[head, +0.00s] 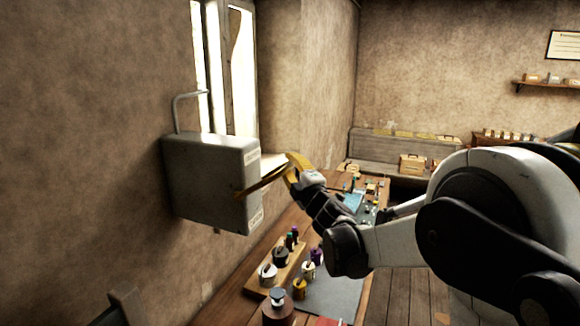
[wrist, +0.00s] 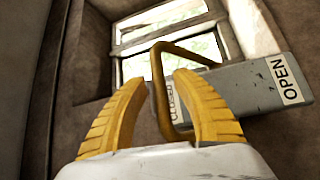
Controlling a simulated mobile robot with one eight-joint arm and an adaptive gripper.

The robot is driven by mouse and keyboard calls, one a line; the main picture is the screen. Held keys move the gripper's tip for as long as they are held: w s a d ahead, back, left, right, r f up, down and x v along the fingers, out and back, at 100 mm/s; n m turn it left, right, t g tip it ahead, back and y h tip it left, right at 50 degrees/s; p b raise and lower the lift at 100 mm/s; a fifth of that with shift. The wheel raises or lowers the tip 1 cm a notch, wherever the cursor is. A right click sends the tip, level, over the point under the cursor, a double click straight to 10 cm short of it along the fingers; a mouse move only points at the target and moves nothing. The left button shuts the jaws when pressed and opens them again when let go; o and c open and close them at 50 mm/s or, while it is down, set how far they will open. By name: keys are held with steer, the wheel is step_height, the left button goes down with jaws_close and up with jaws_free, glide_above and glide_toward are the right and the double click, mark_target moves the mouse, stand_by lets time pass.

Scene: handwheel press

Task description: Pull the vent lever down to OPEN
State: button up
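The vent box (head: 205,175) is a grey metal housing on the left wall. Its brass lever (head: 262,182) sticks out from the labelled face toward my gripper (head: 293,168). In the wrist view, the lever (wrist: 158,75) is a bent loop handle, one bar of which passes between my yellow fingers (wrist: 160,85). The fingers stand apart on both sides of the bar, with small gaps visible. The OPEN label (wrist: 285,78) is at the far right of the box face. The CLOSED label (wrist: 177,105) is beside the handle, partly covered by the bar and right finger.
A bent grey pipe (head: 176,110) rises from the box top beside a bright window (head: 243,70). Below stands a wooden bench with a bottle rack (head: 272,268) and a grey mat (head: 335,295).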

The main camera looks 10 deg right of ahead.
jaws_close()
steer(key=shift+f, duration=0.15)
steer(key=shift+s+d+f+b, duration=0.2)
steer(key=shift+f+b, duration=0.3)
steer(key=shift+b, duration=0.45)
step_height(320, 180, down, 18)
steer(key=m+t+h+b, duration=0.5)
steer(key=m+h+b, duration=0.7)
steer(key=m+b, duration=0.5)
steer(key=shift+w+a+f+m+b, duration=0.2)
steer(key=shift+w+a+m+b, duration=0.15)
steer(key=shift+b, duration=3.5)
steer(key=shift+s, duration=0.1)
